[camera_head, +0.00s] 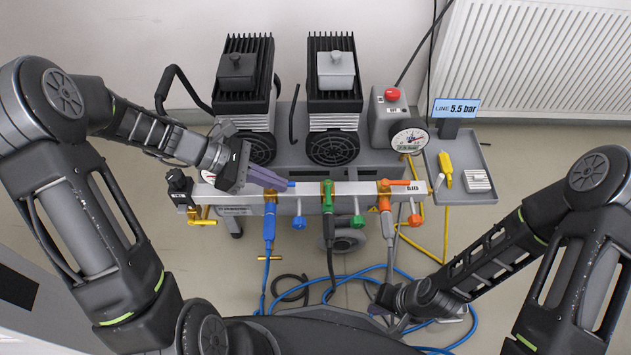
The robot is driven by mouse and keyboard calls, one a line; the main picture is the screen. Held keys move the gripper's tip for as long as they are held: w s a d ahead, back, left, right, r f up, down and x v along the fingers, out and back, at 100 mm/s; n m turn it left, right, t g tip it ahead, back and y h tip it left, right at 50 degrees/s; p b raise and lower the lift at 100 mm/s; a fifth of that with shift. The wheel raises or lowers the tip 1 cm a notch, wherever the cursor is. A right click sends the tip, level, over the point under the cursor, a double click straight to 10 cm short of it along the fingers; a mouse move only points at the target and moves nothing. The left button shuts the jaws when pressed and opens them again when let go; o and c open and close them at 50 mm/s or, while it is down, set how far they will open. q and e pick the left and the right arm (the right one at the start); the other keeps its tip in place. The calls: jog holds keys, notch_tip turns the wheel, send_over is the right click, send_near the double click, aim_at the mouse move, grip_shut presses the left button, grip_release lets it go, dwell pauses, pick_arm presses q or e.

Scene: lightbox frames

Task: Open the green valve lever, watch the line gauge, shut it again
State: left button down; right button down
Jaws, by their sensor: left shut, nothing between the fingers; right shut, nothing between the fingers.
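The green valve lever (357,221) ends in a green knob on a grey stem that points down from the horizontal manifold bar (345,187). A green hose fitting (328,196) sits just left of it. The line gauge display (457,108) reads "LINE 5.5 bar" on a blue panel at the right. My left gripper (284,184) is shut and empty over the left part of the bar, left of the green lever and apart from it. My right gripper (380,306) is shut and low near the hoses, below the green lever; its fingertips are hard to make out.
A blue-knobbed lever (299,222) and an orange-red one (415,220) flank the green one. A round dial (408,140) sits behind the bar. A tray (477,190) at right holds a yellow tool (445,168). Blue hoses (350,279) loop across the floor.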

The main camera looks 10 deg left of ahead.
aim_at(328, 193)
pick_arm(q)
jog(key=shift+d+f, duration=0.1)
dwell(0.3)
